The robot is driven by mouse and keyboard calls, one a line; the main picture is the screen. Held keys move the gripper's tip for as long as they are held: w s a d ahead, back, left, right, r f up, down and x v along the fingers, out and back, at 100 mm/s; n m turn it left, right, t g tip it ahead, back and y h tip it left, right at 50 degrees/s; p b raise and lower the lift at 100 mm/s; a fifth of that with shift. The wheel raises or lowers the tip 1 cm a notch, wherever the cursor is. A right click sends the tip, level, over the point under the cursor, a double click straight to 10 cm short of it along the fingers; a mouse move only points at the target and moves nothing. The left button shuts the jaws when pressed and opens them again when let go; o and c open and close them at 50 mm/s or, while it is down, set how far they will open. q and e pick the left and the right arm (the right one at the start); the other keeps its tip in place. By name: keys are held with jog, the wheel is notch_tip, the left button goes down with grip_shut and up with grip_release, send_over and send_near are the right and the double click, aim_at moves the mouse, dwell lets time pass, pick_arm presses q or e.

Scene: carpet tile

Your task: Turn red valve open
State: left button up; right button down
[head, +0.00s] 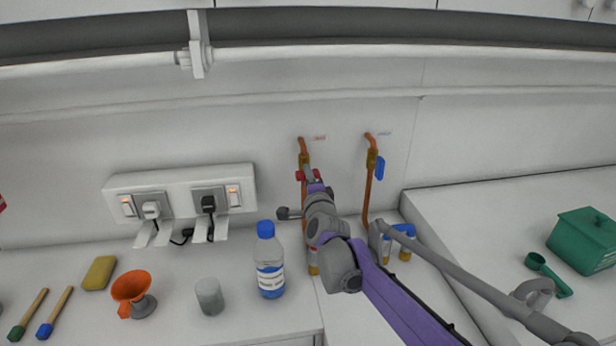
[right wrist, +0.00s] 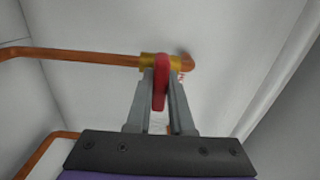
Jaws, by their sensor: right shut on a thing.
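The red valve handle (head: 301,176) is on the left of two copper pipes on the back wall, mostly behind my right gripper (head: 312,176). In the right wrist view the red handle (right wrist: 161,82) sits between the two grey fingers of my right gripper (right wrist: 160,95), which is shut on it. The brass valve body (right wrist: 147,61) shows beyond the fingertips, on the copper pipe (right wrist: 80,56). In the head view the handle's exact angle is hard to tell. My left gripper is not in view.
A blue valve handle (head: 380,167) hangs on the right pipe. A blue-capped bottle (head: 270,262), grey cup (head: 210,296), orange funnel (head: 131,288) and yellow sponge (head: 99,272) stand on the left counter. Sockets (head: 182,201) with plugs are on the wall. A green box (head: 584,240) lies right.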

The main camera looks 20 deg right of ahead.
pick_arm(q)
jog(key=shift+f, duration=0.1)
pick_arm(e)
jog(key=n+b, duration=0.1)
jog(key=n, duration=0.4)
jog(key=n+b, duration=0.2)
jog(key=n, duration=0.2)
jog(key=shift+f+n, duration=0.1)
jog(key=shift+n, duration=0.2)
jog(key=n+b, duration=0.1)
jog(key=n, duration=0.3)
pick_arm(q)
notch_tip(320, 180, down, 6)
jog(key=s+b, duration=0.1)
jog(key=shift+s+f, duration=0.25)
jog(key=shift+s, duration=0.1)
pick_arm(e)
jog(key=shift+n, duration=2)
pick_arm(q)
jog(key=shift+b, duration=0.3)
pick_arm(e)
jog(key=c, duration=0.8)
grip_release()
